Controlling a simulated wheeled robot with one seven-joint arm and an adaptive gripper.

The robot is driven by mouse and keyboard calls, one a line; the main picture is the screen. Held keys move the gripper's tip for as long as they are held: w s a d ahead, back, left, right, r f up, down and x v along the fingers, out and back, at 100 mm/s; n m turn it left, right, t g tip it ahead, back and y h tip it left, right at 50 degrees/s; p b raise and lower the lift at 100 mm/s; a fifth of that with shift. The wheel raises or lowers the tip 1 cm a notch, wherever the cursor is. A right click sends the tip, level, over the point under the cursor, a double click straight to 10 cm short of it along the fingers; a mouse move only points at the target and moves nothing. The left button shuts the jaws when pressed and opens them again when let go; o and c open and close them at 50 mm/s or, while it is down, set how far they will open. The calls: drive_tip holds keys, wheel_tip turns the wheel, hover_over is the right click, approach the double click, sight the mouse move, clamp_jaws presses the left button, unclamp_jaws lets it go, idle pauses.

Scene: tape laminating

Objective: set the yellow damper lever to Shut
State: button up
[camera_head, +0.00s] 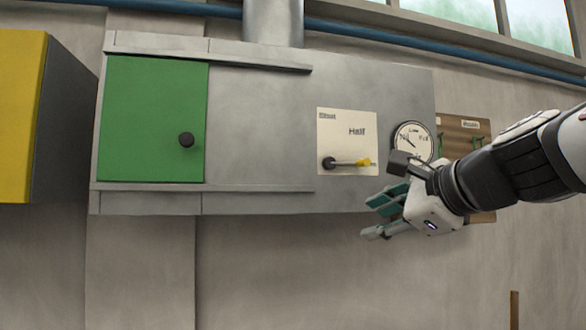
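The damper lever (347,162) is a short rod with a yellow tip (364,162). It runs from a dark round pivot (328,163) at the lower left of a cream plate (340,130). The lever lies almost level, pointing right at a label partly hidden behind its tip. "Half" (357,131) is up and to the right of the pivot; a small label at the top left, directly above the pivot, appears to read "Shut" (327,116). My gripper (376,215) is below and slightly right of the yellow tip, apart from it. Its fingers are spread and empty.
The plate is on a grey metal duct box (265,115) with a green door (150,120) and black knob (186,140) at left. A round gauge (413,142) and a wooden board (463,128) are right of the plate, near my arm. A yellow-fronted cabinet (20,115) stands far left.

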sight(369, 162)
drive_tip(key=w+d+r+m+t+h, duration=0.1)
drive_tip(key=w+d+r+m+t, duration=0.1)
drive_tip(key=w+d+r+m, duration=0.25)
drive_tip(key=w+d+r+m+t, duration=0.1)
drive_tip(key=d+r+m+t, duration=0.15)
drive_tip(key=r+m, duration=0.4)
drive_tip(key=shift+n, duration=0.5)
drive_tip(key=w, duration=0.4)
drive_tip(key=w+a, duration=0.1)
drive_tip(key=w, duration=0.4)
drive_tip(key=w+a+p, duration=0.1)
drive_tip(key=w, duration=0.4)
drive_tip(key=shift+a, duration=0.15)
drive_tip(key=shift+s, duration=0.1)
clamp_jaws()
